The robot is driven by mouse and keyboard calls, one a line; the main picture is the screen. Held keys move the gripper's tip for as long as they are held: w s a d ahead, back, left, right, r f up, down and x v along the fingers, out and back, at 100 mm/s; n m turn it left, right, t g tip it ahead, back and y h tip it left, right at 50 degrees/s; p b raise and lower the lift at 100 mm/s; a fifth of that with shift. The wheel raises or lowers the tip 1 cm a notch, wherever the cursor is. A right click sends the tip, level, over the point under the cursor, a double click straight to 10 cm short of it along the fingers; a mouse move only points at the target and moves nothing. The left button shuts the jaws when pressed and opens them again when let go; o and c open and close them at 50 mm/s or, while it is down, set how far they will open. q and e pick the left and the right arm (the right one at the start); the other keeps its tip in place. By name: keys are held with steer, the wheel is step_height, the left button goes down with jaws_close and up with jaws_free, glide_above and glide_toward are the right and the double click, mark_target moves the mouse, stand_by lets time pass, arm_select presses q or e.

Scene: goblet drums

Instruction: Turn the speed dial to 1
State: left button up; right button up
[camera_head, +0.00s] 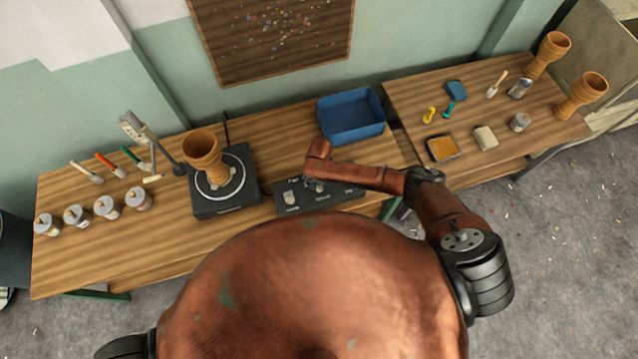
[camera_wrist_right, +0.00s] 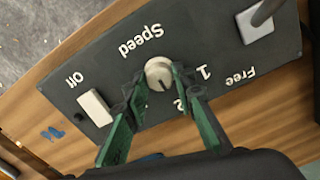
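The dark control panel (camera_head: 345,194) lies on the left table's front edge, to the right of the turntable. In the right wrist view the panel (camera_wrist_right: 95,73) appears upside down, with "Speed", "Off", "Free", "1" and "2" printed on it. The round white speed dial (camera_wrist_right: 158,70) has a dark mark on its lower side, pointing roughly towards the "2" side rather than the "1". My right gripper (camera_wrist_right: 157,76) is open, its green fingers on either side of the dial; contact is unclear. In the head view this gripper (camera_head: 314,185) is over the panel. My left gripper is out of view.
A white switch (camera_wrist_right: 96,108) and a grey lever (camera_wrist_right: 265,12) flank the dial. A goblet drum (camera_head: 203,154) stands on the turntable (camera_head: 237,190). A blue bin (camera_head: 351,117) is behind the panel.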

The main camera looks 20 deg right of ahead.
jaws_close()
steer(key=shift+n, duration=0.3)
steer(key=n+p, duration=0.2)
steer(key=n, duration=0.1)
steer(key=shift+s+n, duration=0.1)
steer(key=shift+n, duration=0.2)
steer(key=n, duration=0.3)
steer(key=shift+n+p, duration=0.3)
steer(key=shift+p, duration=0.05)
steer(key=shift+n, duration=2)
